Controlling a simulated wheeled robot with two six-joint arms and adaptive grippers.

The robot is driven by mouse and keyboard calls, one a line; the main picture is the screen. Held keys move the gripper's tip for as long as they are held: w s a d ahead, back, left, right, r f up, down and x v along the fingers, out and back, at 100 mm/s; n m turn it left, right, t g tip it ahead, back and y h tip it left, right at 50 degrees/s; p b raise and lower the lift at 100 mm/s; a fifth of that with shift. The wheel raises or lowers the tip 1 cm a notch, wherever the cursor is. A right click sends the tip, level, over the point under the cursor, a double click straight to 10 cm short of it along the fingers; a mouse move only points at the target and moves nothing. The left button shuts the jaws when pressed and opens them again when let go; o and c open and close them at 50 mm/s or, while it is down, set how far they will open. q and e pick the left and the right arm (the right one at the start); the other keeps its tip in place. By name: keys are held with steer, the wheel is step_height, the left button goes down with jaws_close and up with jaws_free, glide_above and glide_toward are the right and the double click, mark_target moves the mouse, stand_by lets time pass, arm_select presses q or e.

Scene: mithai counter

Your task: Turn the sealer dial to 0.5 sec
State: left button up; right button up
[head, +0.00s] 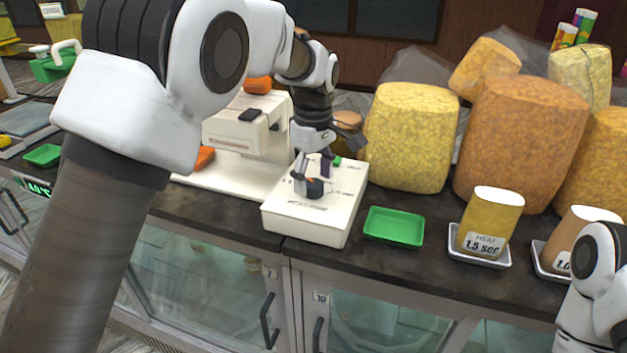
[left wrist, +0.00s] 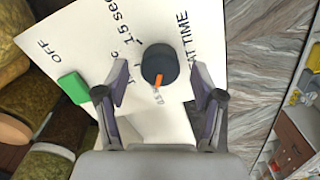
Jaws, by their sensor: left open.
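The white sealer control box (head: 315,210) stands on the counter. Its dark round dial (head: 315,188) shows in the left wrist view (left wrist: 159,63) with an orange pointer mark. The mark points toward the gripper side, by a small label too blurred to read surely; "1.5 sec" and "OFF" are printed farther left. My left gripper (head: 313,170) is over the box, open. In the left wrist view its fingers (left wrist: 160,80) stand on either side of the dial with gaps. My right arm shows at the lower right of the head view, but its gripper is out of view.
A green switch (left wrist: 73,88) sits on the box beside the left finger. The white sealer machine (head: 240,135) stands behind. A green tray (head: 394,226) lies to the right, then a yellow pouch (head: 490,215) labelled 1.5 sec on a metal tray. Large snack bags crowd the back right.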

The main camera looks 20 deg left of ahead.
mark_target(313, 182)
arm_select(q)
step_height(313, 182, up, 11)
steer(key=shift+f, duration=0.15)
steer(key=shift+a, duration=0.1)
